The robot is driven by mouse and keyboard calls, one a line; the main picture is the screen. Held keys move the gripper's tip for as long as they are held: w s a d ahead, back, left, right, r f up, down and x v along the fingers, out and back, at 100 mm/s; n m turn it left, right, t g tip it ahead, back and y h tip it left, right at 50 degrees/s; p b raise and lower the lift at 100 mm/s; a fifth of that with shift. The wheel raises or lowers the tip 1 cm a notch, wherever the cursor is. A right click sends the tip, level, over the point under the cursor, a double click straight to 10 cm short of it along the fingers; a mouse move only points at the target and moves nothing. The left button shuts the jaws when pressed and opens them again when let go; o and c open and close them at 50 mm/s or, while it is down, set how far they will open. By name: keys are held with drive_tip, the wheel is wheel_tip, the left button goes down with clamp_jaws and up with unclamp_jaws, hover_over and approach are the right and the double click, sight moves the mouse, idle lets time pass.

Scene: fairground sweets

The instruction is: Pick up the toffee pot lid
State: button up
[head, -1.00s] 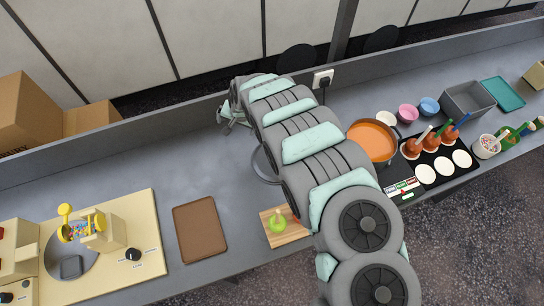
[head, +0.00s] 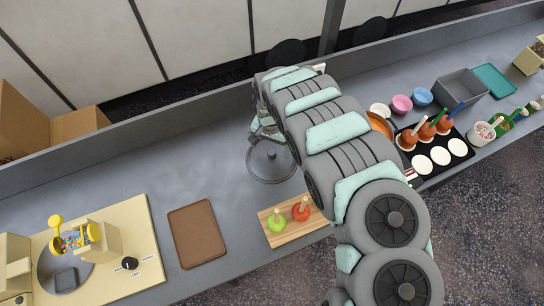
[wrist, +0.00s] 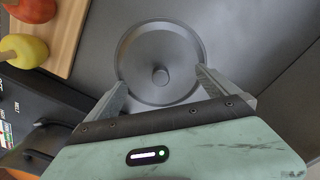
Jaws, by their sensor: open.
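The toffee pot lid is a round grey disc with a raised rim and a small central knob. In the wrist view the lid (wrist: 160,40) lies flat on the grey counter, and its knob is just beyond the fingertips. In the head view the lid (head: 271,162) shows partly, with my arm beside it and over its edge. My gripper (wrist: 161,78) is open and empty, with one finger on each side of the knob in the picture. It also shows in the head view (head: 262,132), partly hidden by my arm. The toffee pot (head: 380,125) is mostly behind my arm.
A wooden board (head: 290,232) with a green apple (head: 276,223) and a red apple (head: 301,211) is near the counter's front edge. A brown tray (head: 197,234) lies left of it. Small bowls (head: 402,104) and a black tray (head: 458,147) are at right.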

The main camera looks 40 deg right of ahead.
sight(272, 152)
drive_tip(key=shift+w+d+f, duration=0.15)
drive_tip(key=shift+f, duration=0.3)
drive_tip(key=shift+d+f, duration=0.2)
drive_tip(key=shift+f, duration=0.4)
drive_tip(key=shift+d+f, duration=0.15)
drive_tip(key=shift+f, duration=1.35)
drive_tip(key=shift+c, duration=0.5)
drive_tip(key=shift+f, duration=0.1)
clamp_jaws()
